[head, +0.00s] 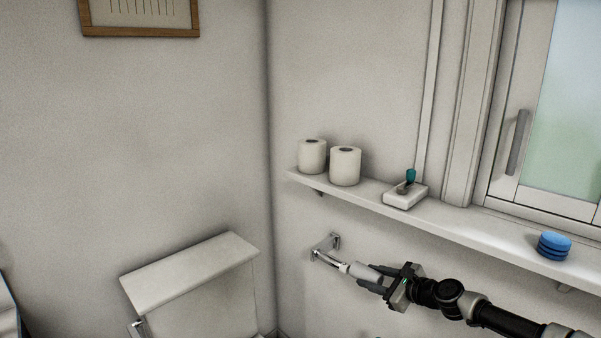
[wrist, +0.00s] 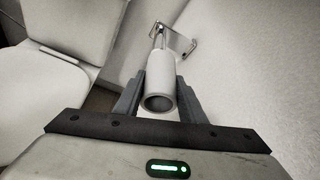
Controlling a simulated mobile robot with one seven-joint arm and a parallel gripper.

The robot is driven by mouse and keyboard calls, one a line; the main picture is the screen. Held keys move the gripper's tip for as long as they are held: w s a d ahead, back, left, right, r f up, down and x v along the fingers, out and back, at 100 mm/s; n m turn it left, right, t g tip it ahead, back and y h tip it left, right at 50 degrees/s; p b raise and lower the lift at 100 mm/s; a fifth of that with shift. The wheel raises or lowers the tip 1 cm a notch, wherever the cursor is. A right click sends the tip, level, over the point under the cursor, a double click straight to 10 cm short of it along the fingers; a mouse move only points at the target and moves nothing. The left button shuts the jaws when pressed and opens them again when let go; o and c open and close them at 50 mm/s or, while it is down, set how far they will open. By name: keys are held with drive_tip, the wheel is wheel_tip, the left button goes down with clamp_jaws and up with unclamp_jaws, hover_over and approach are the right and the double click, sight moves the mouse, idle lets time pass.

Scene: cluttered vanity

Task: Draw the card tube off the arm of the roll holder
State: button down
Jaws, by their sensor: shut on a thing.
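The pale card tube (head: 364,272) is between the fingers of my gripper (head: 374,276), which is shut on it. In the wrist view the tube (wrist: 160,72) points away from me, its hollow near end facing the camera, with a finger of my gripper (wrist: 160,84) on each side. The chrome roll holder (head: 327,249) is fixed to the wall below the shelf. Its arm runs in line with the tube and meets its far end; in the wrist view the holder (wrist: 180,40) shows beyond the tube. I cannot tell how much of the arm is inside the tube.
A shelf (head: 460,228) runs along the wall above my arm. It bears two white rolls (head: 345,167), a white box (head: 405,195) with a teal-topped item, and a stack of blue discs (head: 554,246). A toilet cistern (head: 190,272) stands left. Wall space between is clear.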

drive_tip(key=shift+r+p, duration=1.9)
drive_tip(key=shift+r, duration=1)
